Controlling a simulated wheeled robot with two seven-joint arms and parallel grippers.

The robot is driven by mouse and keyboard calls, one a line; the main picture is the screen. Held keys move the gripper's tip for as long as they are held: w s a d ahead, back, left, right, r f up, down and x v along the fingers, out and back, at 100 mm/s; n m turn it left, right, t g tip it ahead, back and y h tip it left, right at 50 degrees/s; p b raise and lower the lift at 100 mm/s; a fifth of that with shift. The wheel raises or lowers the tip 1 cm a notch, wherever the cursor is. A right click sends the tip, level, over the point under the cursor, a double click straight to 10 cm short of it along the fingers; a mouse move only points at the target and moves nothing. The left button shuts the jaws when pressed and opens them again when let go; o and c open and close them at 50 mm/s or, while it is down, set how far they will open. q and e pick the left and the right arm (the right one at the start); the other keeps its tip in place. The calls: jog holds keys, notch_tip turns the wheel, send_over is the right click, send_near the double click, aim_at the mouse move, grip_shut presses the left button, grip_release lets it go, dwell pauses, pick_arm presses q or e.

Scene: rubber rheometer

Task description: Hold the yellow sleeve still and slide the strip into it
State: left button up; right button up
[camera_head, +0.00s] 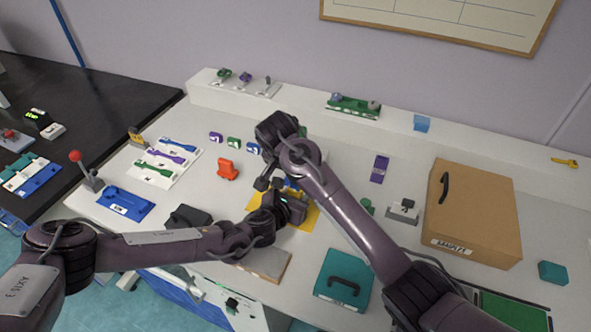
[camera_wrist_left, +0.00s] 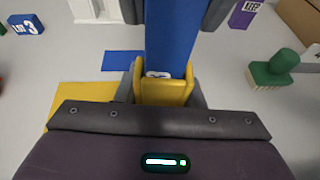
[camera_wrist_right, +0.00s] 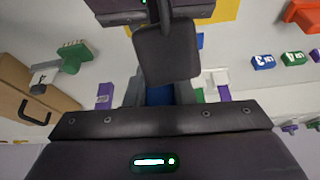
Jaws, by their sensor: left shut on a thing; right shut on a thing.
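My left gripper (camera_head: 290,205) is shut on the yellow sleeve, low over the table in the middle. In the left wrist view the yellow sleeve (camera_wrist_left: 165,92) sits between its fingers with its mouth facing away from my palm. The blue strip (camera_wrist_left: 168,38) lines up with the sleeve. Its near end, with a small whitish mark, lies between the sleeve's side walls; how deep it sits I cannot tell. My right gripper (camera_wrist_right: 160,92) is shut on the strip, of which a little blue (camera_wrist_right: 160,97) shows in the right wrist view. The head view hides the join behind my arms.
A yellow mat (camera_head: 312,219) lies below the grippers. An orange block (camera_head: 228,169) and a strip rack (camera_head: 165,160) stand left. A green stamp (camera_wrist_left: 275,70), a purple block (camera_head: 379,168) and a cardboard box (camera_head: 470,215) stand right. A teal case (camera_head: 343,280) is in front.

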jog(key=shift+f, duration=1.15)
jog(key=o, duration=1)
jog(key=shift+o, duration=0.2)
jog(key=v, duration=1.2)
pick_arm(q)
jog(key=o, duration=1)
jog(key=shift+o, duration=0.2)
